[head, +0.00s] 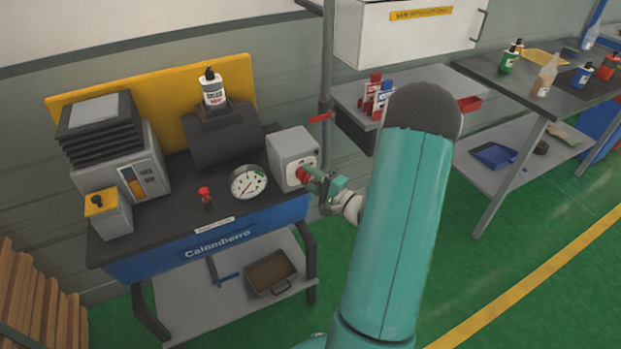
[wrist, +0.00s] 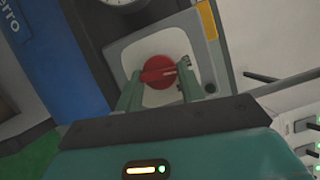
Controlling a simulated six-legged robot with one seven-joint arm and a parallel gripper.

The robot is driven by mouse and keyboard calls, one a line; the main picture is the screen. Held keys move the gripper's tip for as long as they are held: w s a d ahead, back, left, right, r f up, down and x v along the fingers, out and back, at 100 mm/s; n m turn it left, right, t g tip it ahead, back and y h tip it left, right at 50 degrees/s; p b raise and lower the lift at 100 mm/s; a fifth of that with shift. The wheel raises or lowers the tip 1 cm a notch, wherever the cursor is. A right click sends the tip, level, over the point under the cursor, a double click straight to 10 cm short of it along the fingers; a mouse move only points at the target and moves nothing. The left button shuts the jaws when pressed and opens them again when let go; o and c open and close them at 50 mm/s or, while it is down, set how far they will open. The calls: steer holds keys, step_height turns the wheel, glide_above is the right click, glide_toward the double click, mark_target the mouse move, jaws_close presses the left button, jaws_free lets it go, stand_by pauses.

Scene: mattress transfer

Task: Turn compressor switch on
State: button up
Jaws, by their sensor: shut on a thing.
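The compressor switch is a red rotary knob (wrist: 158,71) on the white face of a grey box (head: 288,146). The box stands at the right end of the compressor bench. In the wrist view the knob sits between the two green fingers of my gripper (wrist: 159,84), which is shut on it. In the head view my gripper (head: 315,177) reaches the box from the right, and the red knob (head: 303,172) is partly hidden behind the fingers. The knob's grip bar lies nearly level across the wrist view.
A round gauge (head: 248,182) and a small red valve (head: 205,196) stand left of the box on the black bench top (head: 160,227). A grey post (head: 327,60) and a red lever (head: 321,117) are close behind the box.

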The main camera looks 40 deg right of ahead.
steer(key=m, duration=0.2)
steer(key=m+t, duration=0.1)
steer(key=m, duration=0.1)
steer(key=m+t+h, duration=0.1)
steer(key=shift+a+f+m, duration=0.1)
steer(key=shift+f+m, duration=0.15)
steer(key=shift+m, duration=0.15)
steer(key=m+h, duration=0.1)
steer(key=m, duration=0.2)
steer(key=m+t+h, duration=0.1)
steer(key=m, duration=0.2)
steer(key=shift+a+f+h, duration=0.1)
steer(key=shift+h, duration=0.2)
steer(key=shift+m+t, duration=0.3)
steer(key=o, duration=1)
steer(key=shift+c, duration=0.2)
steer(key=v, duration=1.3)
steer(key=shift+s+a, duration=0.15)
steer(key=shift+s, duration=0.2)
